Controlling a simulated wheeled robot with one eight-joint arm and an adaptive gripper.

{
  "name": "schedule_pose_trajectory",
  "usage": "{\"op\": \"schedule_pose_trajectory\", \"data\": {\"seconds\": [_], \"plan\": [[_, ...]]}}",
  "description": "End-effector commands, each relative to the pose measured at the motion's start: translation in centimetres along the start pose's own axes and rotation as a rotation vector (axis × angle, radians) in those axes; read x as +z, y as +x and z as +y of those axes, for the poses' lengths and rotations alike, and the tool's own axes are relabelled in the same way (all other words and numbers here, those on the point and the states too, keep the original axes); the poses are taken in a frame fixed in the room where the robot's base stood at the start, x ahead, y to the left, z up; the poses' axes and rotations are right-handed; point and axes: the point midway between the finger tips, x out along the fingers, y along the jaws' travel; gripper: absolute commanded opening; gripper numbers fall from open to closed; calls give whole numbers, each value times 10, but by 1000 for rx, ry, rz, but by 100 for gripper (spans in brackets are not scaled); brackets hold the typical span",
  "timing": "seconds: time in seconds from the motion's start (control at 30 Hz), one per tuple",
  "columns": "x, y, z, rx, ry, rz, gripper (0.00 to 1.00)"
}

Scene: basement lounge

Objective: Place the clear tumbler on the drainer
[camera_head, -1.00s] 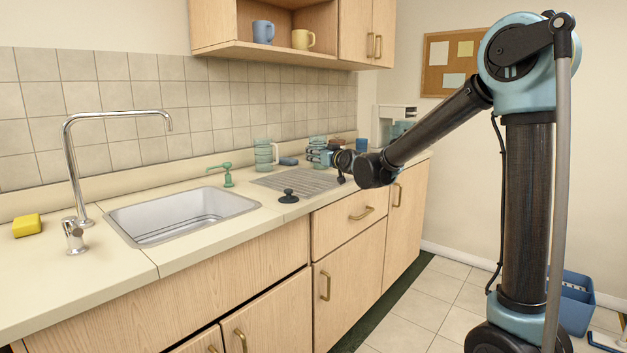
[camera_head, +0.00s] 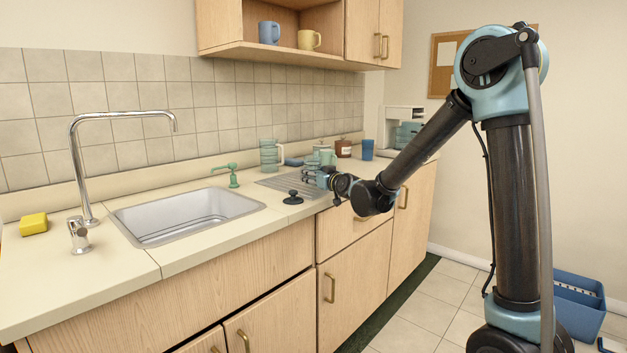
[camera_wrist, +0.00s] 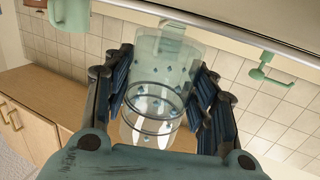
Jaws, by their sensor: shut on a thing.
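The clear tumbler (camera_wrist: 147,128), with a small blue diamond pattern, is between the fingers of my gripper (camera_wrist: 158,100) in the wrist view, which looks upside down. The fingers are shut on its sides. In the head view my gripper (camera_head: 318,176) is low over the right part of the grey ribbed drainer (camera_head: 272,183) on the counter. The tumbler is hard to make out there, and I cannot tell whether it touches the drainer. My gripper and arm hide the drainer's right end.
A tall green glass vessel (camera_head: 268,155) stands behind the drainer. A pale green mug (camera_head: 327,156), a reddish jar (camera_head: 343,148) and a blue cup (camera_head: 367,149) stand farther right. A black stopper (camera_head: 293,198) lies before the drainer; the sink (camera_head: 187,217) and green pump (camera_head: 231,175) are left.

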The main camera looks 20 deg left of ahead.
Motion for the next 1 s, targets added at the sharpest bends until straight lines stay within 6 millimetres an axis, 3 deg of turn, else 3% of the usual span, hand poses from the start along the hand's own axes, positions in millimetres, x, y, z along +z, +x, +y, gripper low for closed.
{"op": "schedule_pose_trajectory", "data": {"seconds": [0.13, 0.53, 0.57, 0.63, 1.0], "plan": [[11, 0, 0, 0, 0, 0, 18], [15, 1, 0, 0, 0, 0, 18], [15, 1, 0, 0, 0, 0, 56], [15, 1, 0, 0, 0, 0, 72], [14, 0, 0, 0, 0, 0, 72]]}}
